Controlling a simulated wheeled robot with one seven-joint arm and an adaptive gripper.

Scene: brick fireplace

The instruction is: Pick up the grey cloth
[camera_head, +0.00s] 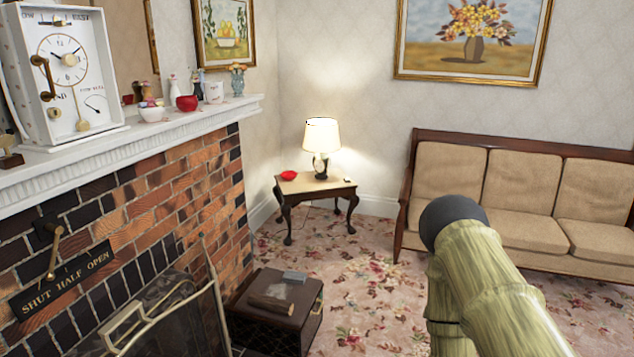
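A small grey, folded-looking piece (294,277) lies on top of a dark brown box (290,328) at the lower middle, beside the fireplace. It may be the grey cloth, but it is too small to be sure of its material. A brown, log-like object (271,304) lies in front of it on the same box top. My gripper does not show in this view.
A brick fireplace (190,180) with a white mantel and a metal-framed screen (215,310) stands left of the box. A small lamp table (318,187) stands behind. A beige sofa (520,231) is at right. Flowered carpet (370,290) lies open between box and sofa.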

